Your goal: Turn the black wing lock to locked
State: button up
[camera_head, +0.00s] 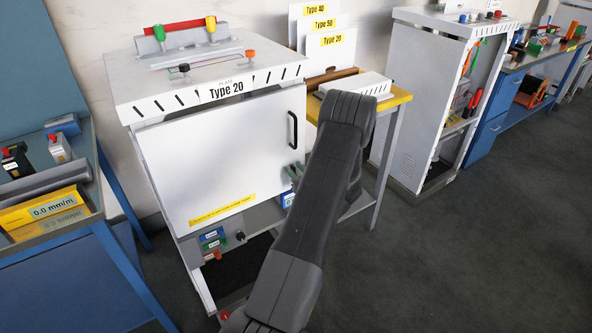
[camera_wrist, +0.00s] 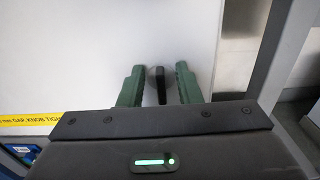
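The black wing lock (camera_wrist: 160,85) shows in the wrist view on the white door face (camera_wrist: 85,60). Its wing looks upright in that view. My gripper (camera_wrist: 160,84) has its two green fingers on either side of the wing, with a gap on each side. The gripper is open, and I see no contact with the wing. In the head view the white cabinet (camera_head: 220,150) is labelled Type 20, its door looks closed, and my gripper (camera_head: 292,172) is at the door's lower right. My arm hides the wing lock there.
A black door handle (camera_head: 292,130) is above my gripper. A yellow-topped table (camera_head: 395,98) stands close on the right. Open grey floor (camera_head: 450,260) lies at the lower right.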

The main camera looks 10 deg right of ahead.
jog(key=shift+c, duration=0.2)
grip_shut()
